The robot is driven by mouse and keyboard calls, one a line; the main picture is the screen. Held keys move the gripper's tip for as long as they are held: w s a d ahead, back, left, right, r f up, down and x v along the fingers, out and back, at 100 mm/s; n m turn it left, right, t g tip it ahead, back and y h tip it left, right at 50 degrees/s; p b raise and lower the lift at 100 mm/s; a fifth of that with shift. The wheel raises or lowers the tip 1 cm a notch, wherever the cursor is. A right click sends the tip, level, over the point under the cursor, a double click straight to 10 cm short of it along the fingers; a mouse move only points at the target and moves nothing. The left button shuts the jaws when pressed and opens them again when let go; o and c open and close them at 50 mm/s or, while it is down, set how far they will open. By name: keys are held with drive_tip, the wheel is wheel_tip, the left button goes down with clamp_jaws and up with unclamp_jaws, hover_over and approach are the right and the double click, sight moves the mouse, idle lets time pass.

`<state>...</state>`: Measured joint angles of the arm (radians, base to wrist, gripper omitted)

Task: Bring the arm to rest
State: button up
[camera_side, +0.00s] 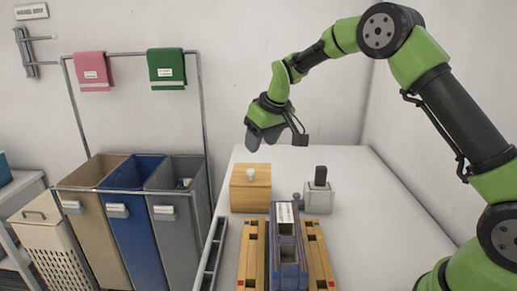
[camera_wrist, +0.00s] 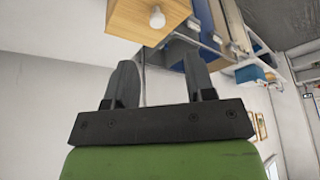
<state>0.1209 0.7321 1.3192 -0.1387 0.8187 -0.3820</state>
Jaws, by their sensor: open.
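My gripper (camera_side: 262,137) hangs above the far part of the white table (camera_side: 340,165), above the wooden box, with its fingers pointing down and to the left. In the wrist view my gripper (camera_wrist: 160,82) shows two dark fingers set apart with nothing between them. The gripper is open and empty. It touches nothing that I can see.
A wooden box with a white knob (camera_side: 250,188) stands below my gripper, and a grey box with a black handle (camera_side: 318,190) stands right of it. A blue divided holder (camera_side: 289,245) sits between wooden rails. Fabric bins (camera_side: 135,220) stand left of the table. The air around the gripper is clear.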

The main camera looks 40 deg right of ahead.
idle(0.4)
drive_tip(key=s+a+r+m+t, duration=0.1)
drive_tip(key=s+a+r, duration=0.2)
drive_tip(key=s+r, duration=0.45)
drive_tip(key=s+a+r+m+t+y, duration=0.1)
drive_tip(key=s+a, duration=0.1)
drive_tip(key=s, duration=0.9)
drive_tip(key=s+a+r+m+y, duration=0.1)
drive_tip(key=s+a+r+m, duration=0.1)
drive_tip(key=s, duration=0.9)
drive_tip(key=shift+s+a+r+t, duration=0.2)
drive_tip(key=shift+r+t, duration=0.1)
drive_tip(key=shift+t, duration=0.1)
